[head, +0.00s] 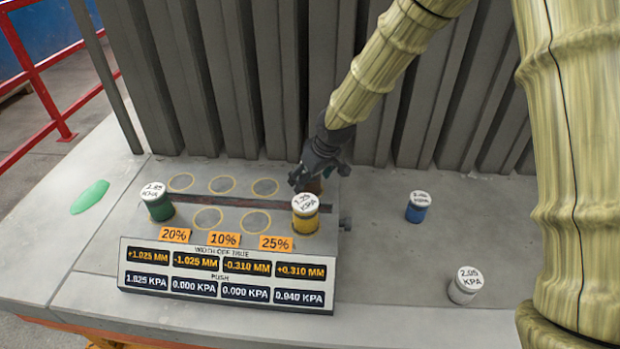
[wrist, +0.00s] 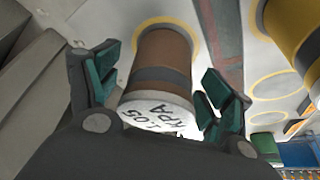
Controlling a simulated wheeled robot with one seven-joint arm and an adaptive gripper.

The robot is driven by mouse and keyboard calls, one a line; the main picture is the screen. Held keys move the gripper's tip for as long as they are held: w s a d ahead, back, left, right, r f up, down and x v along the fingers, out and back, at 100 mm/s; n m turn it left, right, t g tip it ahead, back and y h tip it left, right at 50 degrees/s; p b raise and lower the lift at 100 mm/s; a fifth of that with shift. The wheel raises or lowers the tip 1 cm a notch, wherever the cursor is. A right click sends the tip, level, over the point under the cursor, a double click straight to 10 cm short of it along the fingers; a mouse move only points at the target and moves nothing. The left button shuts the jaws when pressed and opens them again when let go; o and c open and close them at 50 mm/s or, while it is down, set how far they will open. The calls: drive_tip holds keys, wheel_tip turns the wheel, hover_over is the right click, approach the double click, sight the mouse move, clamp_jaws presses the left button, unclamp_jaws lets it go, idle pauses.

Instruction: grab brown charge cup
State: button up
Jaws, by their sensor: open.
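The brown charge cup (wrist: 163,60) has a white lid marked 1.05 KPA and a grey band. In the wrist view it stands between the two green-padded fingers of my gripper (wrist: 160,80). The fingers are spread on either side of it, with a visible gap on each side near the tips. In the head view my gripper (head: 320,170) reaches down at the back right of the marked plate, and only a little of the brown cup (head: 314,186) shows behind the yellow cup (head: 305,216).
The yellow cup stands close in front of my gripper. A green cup (head: 157,203) stands at the plate's left, a blue cup (head: 418,208) and a white cup (head: 466,284) to the right. A readout panel (head: 222,275) fronts the plate. Ribbed grey walls (head: 240,80) rise behind.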

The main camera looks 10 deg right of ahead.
drive_tip(key=c, duration=1.4)
drive_tip(key=shift+r, duration=0.1)
